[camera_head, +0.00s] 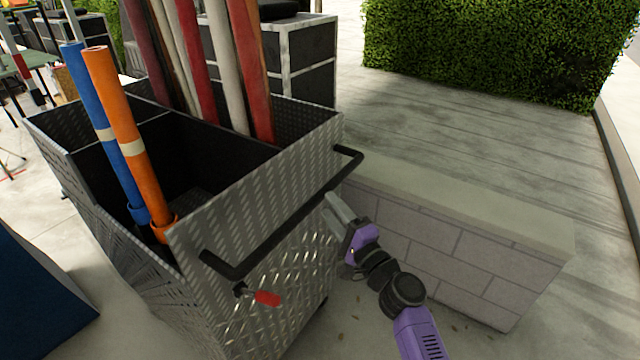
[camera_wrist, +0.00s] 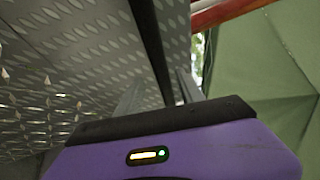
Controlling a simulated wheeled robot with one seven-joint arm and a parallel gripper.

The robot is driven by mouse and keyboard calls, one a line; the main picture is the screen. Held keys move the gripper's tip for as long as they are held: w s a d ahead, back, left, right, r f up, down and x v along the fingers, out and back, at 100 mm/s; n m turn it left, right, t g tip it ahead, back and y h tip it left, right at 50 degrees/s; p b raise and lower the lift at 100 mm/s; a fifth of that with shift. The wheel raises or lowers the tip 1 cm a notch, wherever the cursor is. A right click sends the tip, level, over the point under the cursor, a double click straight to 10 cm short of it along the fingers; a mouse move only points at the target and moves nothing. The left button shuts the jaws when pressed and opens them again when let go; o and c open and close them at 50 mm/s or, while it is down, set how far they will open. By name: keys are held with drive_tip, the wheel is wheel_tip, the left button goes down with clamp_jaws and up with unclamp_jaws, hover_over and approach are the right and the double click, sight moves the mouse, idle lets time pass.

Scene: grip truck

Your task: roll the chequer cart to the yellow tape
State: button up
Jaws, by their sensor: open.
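The chequer cart (camera_head: 215,238) is a grey metal-plate bin standing upright at the left and centre of the head view. Its black handle bar (camera_head: 288,227) runs along its near-right side, and the bar (camera_wrist: 150,40) also shows in the wrist view. My gripper (camera_head: 336,205) is at the bar's far half, beside the cart's plate wall. In the wrist view my gripper (camera_wrist: 158,90) is open, with the bar running between its two fingers; whether a finger touches it I cannot tell. The yellow tape is not visible in either view.
The cart holds an orange roll (camera_head: 125,135), a blue roll (camera_head: 92,110) and several red and pale rolls. A low block wall (camera_head: 455,245) stands close at the right. A hedge (camera_head: 490,50) is at the back. A dark blue object (camera_head: 35,305) is at lower left.

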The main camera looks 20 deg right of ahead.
drive_tip(key=x, duration=0.7)
drive_tip(key=shift+w+a+r, duration=0.2)
drive_tip(key=shift+w+a, duration=0.1)
drive_tip(key=shift+a, duration=0.05)
clamp_jaws()
drive_tip(key=shift+f, duration=0.1)
idle(1.0)
